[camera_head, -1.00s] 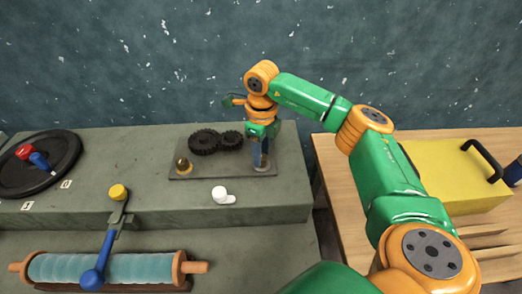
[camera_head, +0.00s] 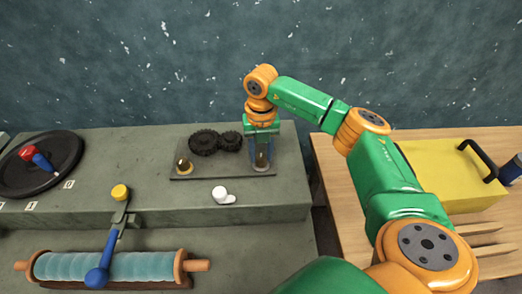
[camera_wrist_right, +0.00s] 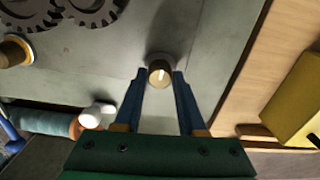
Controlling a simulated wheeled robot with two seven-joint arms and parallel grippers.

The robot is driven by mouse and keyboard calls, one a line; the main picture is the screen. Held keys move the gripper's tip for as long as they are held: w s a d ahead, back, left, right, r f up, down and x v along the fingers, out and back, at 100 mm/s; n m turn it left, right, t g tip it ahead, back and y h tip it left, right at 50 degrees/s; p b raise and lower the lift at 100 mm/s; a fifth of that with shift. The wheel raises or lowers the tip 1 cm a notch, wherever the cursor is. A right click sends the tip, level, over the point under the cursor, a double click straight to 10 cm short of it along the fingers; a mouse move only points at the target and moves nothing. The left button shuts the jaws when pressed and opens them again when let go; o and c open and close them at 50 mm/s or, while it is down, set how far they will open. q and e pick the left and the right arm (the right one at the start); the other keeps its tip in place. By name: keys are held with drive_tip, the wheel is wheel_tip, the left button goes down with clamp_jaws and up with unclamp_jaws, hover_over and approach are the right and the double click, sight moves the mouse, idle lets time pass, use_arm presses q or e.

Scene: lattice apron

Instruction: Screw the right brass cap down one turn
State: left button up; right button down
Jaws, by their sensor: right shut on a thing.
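The right brass cap (camera_wrist_right: 160,72) stands on the right end of a grey plate (camera_head: 225,172); a pale line marks its top in the right wrist view. My right gripper (camera_head: 262,161) points down over it, with its two blue fingers (camera_wrist_right: 158,76) shut on the cap from either side. In the head view the fingers hide most of this cap. The left brass cap (camera_head: 183,165) stands on the left end of the plate, and it also shows in the right wrist view (camera_wrist_right: 15,50). My left gripper is not in view.
Two dark gears (camera_head: 205,141) sit between the caps. A white knob (camera_head: 222,195) is in front of the plate. A yellow box (camera_head: 450,175) stands right.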

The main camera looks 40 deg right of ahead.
drive_tip(key=m, duration=0.3)
drive_tip(key=shift+s+f+m+p, duration=0.1)
drive_tip(key=shift+m+p, duration=0.2)
drive_tip(key=shift+m, duration=0.1)
drive_tip(key=m+p, duration=0.1)
drive_tip(key=m, duration=0.3)
drive_tip(key=shift+m, duration=0.3)
drive_tip(key=m+p, duration=0.1)
drive_tip(key=m, duration=0.2)
drive_tip(key=shift+a+m, duration=0.1)
drive_tip(key=shift+m, duration=0.2)
drive_tip(key=m+p, duration=0.1)
drive_tip(key=m, duration=0.2)
drive_tip(key=shift+m, duration=0.3)
drive_tip(key=m+p, duration=0.2)
drive_tip(key=m, duration=0.1)
drive_tip(key=shift+m, duration=0.3)
drive_tip(key=m+p, duration=0.1)
drive_tip(key=m, duration=0.1)
drive_tip(key=shift+m+p, duration=0.4)
drive_tip(key=m+p, duration=0.4)
drive_tip(key=shift+m+p, duration=0.5)
drive_tip(key=shift+m, duration=0.5)
